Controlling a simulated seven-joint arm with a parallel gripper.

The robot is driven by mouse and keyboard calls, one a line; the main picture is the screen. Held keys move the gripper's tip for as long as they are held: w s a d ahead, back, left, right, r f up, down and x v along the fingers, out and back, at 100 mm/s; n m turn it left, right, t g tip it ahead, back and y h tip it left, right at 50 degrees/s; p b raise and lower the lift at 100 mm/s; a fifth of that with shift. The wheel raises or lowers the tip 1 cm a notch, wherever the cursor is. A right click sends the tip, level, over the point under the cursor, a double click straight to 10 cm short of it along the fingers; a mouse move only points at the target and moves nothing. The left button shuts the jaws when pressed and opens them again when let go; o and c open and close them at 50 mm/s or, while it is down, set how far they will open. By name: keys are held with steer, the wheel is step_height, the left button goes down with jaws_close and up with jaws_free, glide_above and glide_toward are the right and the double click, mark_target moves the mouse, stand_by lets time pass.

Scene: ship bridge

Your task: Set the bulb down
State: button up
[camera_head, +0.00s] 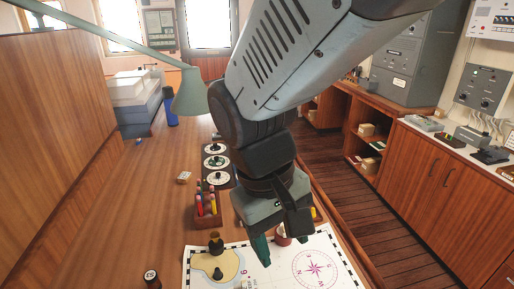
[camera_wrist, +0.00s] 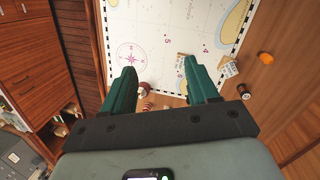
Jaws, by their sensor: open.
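My gripper (camera_head: 268,245) is above the near part of the table, over the chart (camera_head: 340,270). In the wrist view its two green fingers (camera_wrist: 161,74) stand wide apart, with nothing gripped between them. A small dark red round thing (camera_wrist: 143,89) shows beside the left finger; it also shows behind the gripper in the head view (camera_head: 283,239). I cannot make out a bulb for certain in either view; the gripper hides part of the chart and table.
A dark bottle-like piece (camera_head: 216,243) stands on the chart's tan patch. A small dark jar (camera_head: 152,278) stands left of the chart. A green lamp (camera_head: 190,92) overhangs the left side.

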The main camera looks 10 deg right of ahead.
step_height(320, 180, up, 11)
steer(key=s+d+m+t+y, duration=0.1)
steer(key=s+m+t+y, duration=0.1)
steer(key=t, duration=0.4)
steer(key=shift+m, duration=0.5)
steer(key=shift+f, duration=0.1)
